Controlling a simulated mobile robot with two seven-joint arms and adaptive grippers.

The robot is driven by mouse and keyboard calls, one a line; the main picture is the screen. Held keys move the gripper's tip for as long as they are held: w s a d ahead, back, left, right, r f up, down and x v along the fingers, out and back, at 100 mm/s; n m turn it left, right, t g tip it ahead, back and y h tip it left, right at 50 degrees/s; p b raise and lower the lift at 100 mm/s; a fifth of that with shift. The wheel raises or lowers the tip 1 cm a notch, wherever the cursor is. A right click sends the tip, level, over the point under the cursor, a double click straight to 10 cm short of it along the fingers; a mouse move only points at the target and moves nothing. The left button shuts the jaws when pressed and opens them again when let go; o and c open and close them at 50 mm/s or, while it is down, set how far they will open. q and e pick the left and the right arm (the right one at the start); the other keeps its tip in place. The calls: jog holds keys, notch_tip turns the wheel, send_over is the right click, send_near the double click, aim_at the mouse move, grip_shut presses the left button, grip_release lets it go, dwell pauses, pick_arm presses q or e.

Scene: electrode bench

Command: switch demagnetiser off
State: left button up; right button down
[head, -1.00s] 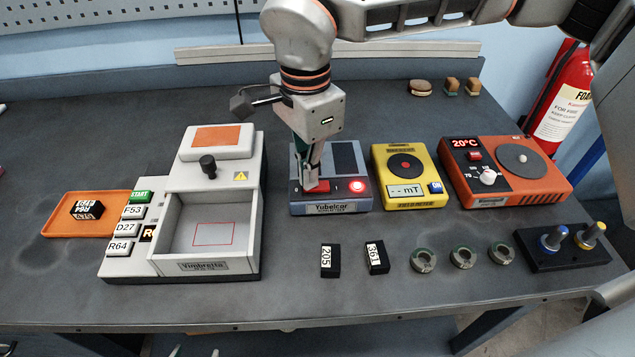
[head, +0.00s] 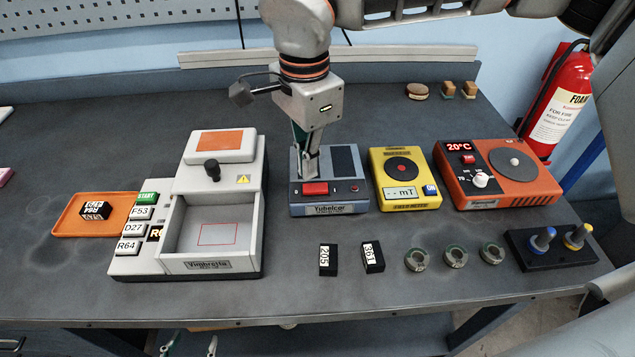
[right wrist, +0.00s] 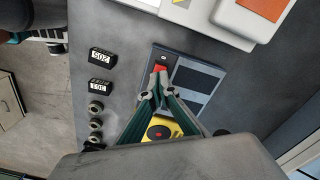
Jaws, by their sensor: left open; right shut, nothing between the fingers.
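The demagnetiser appears to be the blue-grey box (head: 330,209) at the middle of the bench, with a red rocker switch (head: 316,189) and a small round lamp (head: 355,188) on its front. The lamp is dark. My right gripper (head: 309,172) is shut and empty, its tips just behind and above the switch; contact cannot be told. In the right wrist view the shut fingertips (right wrist: 156,88) lie close to the red switch (right wrist: 161,69), partly covering the box. My left gripper (head: 193,346) is open and empty below the bench's front edge, mostly cut off by the frame.
A yellow field meter (head: 404,204) stands close right of the box, then an orange heater unit (head: 530,196). A white machine with a tray (head: 205,267) stands to the left. Two black blocks (head: 328,259) and several rings lie in front. A fire extinguisher (head: 560,105) stands behind right.

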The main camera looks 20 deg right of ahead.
aim_at(308, 188)
jog(key=shift+r+p, duration=1.2)
jog(key=shift+r, duration=0.6)
pick_arm(q)
jog(key=r, duration=0.3)
jog(key=shift+w+r, duration=0.3)
jog(key=shift+w, duration=0.1)
pick_arm(e)
jog(key=shift+f, duration=0.1)
